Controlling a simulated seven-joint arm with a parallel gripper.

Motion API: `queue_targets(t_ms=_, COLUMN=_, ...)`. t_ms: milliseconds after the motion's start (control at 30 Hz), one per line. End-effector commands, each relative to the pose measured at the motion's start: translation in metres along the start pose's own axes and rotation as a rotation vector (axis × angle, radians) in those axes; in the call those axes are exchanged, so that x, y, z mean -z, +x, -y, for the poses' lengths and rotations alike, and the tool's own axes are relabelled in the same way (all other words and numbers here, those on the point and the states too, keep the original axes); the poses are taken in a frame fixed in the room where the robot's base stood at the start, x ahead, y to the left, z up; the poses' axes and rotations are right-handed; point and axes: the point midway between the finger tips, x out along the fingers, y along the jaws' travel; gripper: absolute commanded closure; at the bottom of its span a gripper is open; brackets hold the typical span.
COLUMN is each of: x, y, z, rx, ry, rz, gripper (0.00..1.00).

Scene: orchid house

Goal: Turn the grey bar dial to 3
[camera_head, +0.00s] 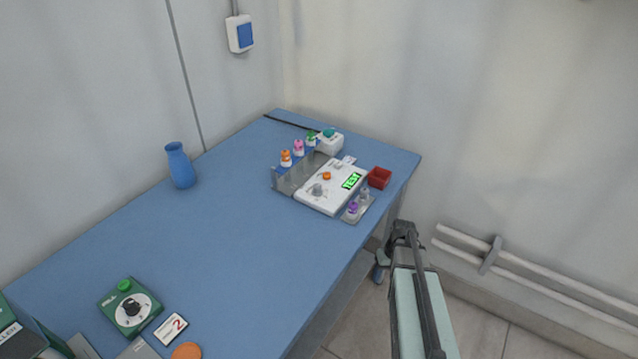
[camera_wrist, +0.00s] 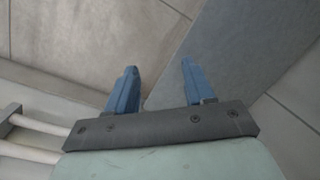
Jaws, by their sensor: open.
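A white panel (camera_head: 312,203) with a lit green display reading "TEST" (camera_head: 351,181) sits near the far right end of the blue table. A grey dial (camera_head: 317,189) is on its left part; its bar direction and scale marks are too small to read. A small orange knob (camera_head: 326,176) is beside it. My gripper (camera_wrist: 160,73) is open and empty in the wrist view, pointing down over the floor. In the head view my gripper (camera_head: 404,232) is off the table's right edge, to the right of and apart from the panel.
A rack (camera_head: 290,181) with coloured-topped items stands behind the panel. A red box (camera_head: 379,178) and a tray (camera_head: 362,211) with a purple-topped item flank it. A green box (camera_head: 116,315) with a black dial, a "2" card (camera_head: 171,329) and a blue vase (camera_head: 181,167) stand left. The table's middle is clear.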

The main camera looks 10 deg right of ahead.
Motion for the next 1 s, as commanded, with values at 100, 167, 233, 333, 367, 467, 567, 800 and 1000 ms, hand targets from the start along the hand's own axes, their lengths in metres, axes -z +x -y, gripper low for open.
queue_targets(t_ms=100, x=0.026, y=-0.038, z=-0.027, rx=-0.002, ry=0.004, rz=-0.062, gripper=0.47)
queue_targets(t_ms=167, x=0.036, y=-0.057, z=-0.039, rx=-0.003, ry=0.004, rz=-0.090, gripper=0.47)
queue_targets(t_ms=233, x=0.046, y=-0.080, z=-0.054, rx=-0.006, ry=0.004, rz=-0.123, gripper=0.47)
queue_targets(t_ms=333, x=0.059, y=-0.113, z=-0.076, rx=-0.014, ry=0.003, rz=-0.170, gripper=0.47)
queue_targets(t_ms=367, x=0.062, y=-0.124, z=-0.083, rx=-0.017, ry=0.002, rz=-0.184, gripper=0.47)
queue_targets(t_ms=467, x=0.072, y=-0.159, z=-0.103, rx=-0.026, ry=-0.004, rz=-0.230, gripper=0.47)
queue_targets(t_ms=567, x=0.081, y=-0.196, z=-0.118, rx=-0.037, ry=-0.021, rz=-0.272, gripper=0.47)
queue_targets(t_ms=800, x=0.098, y=-0.279, z=-0.110, rx=-0.056, ry=-0.154, rz=-0.347, gripper=0.47)
queue_targets(t_ms=1000, x=0.112, y=-0.333, z=-0.022, rx=-0.045, ry=-0.428, rz=-0.367, gripper=0.47)
